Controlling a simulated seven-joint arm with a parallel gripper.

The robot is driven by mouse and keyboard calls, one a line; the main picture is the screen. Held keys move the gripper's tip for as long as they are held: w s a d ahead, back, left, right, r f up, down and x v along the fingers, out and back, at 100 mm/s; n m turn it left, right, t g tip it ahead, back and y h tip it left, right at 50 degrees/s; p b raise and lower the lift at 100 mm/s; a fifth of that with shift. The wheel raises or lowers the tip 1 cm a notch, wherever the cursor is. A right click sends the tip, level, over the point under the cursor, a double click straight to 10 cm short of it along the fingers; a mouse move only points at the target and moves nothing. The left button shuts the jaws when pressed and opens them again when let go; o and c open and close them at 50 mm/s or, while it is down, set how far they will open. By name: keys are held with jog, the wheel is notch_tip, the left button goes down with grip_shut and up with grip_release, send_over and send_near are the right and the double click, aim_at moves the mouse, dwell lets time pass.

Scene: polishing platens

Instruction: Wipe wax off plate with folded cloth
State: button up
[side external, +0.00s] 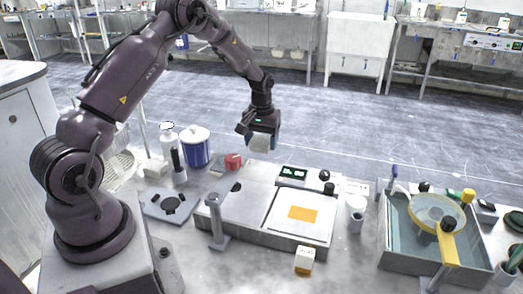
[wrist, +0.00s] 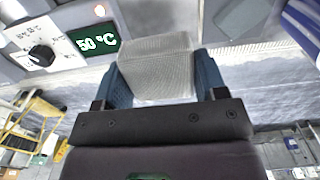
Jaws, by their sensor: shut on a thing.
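My gripper (side external: 262,146) is in the air above the back of the bench station, shut on the pale folded cloth (side external: 259,143). In the wrist view the cloth (wrist: 157,72) sits between the two blue fingers of my gripper (wrist: 163,80). The light plate (side external: 313,232) lies flat on the right part of the station, with an orange rectangular wax patch (side external: 302,213) near its middle. The cloth is up and to the left of the plate, apart from it. The plate and wax cannot be made out in the wrist view.
A control box (side external: 292,173) with a lit display and a black knob (side external: 325,175) stand behind the plate. A post (side external: 217,225) stands at the station's front left. A blue canister (side external: 195,150) is at the left; a basin with a yellow-rimmed wheel (side external: 437,212) is at the right.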

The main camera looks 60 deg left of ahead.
jog(key=o, duration=0.3)
jog(key=shift+c, duration=1.1)
jog(key=shift+w+d+r, duration=0.1)
jog(key=shift+w+d, duration=0.1)
jog(key=shift+d, duration=0.15)
jog(key=w+d+r+m, duration=0.2)
jog(key=d+m, duration=0.2)
jog(key=d, duration=0.8)
jog(key=m, duration=0.2)
send_near(303, 214)
jog(key=a, duration=0.1)
jog(key=w+a, duration=0.2)
jog(key=shift+w+a+f, duration=0.25)
jog(key=shift+a+f, duration=0.05)
jog(key=shift+a, duration=0.05)
jog(key=s+d+m, duration=0.1)
jog(key=d, duration=0.1)
jog(key=s+d+m, duration=0.1)
jog(key=shift+s+d+f+m, duration=0.3)
jog(key=shift+s+d+f, duration=0.05)
jog(key=shift+d, duration=0.05)
jog(key=shift+f, duration=0.35)
jog(key=shift+w+f, duration=0.1)
jog(key=shift+f, duration=2.2)
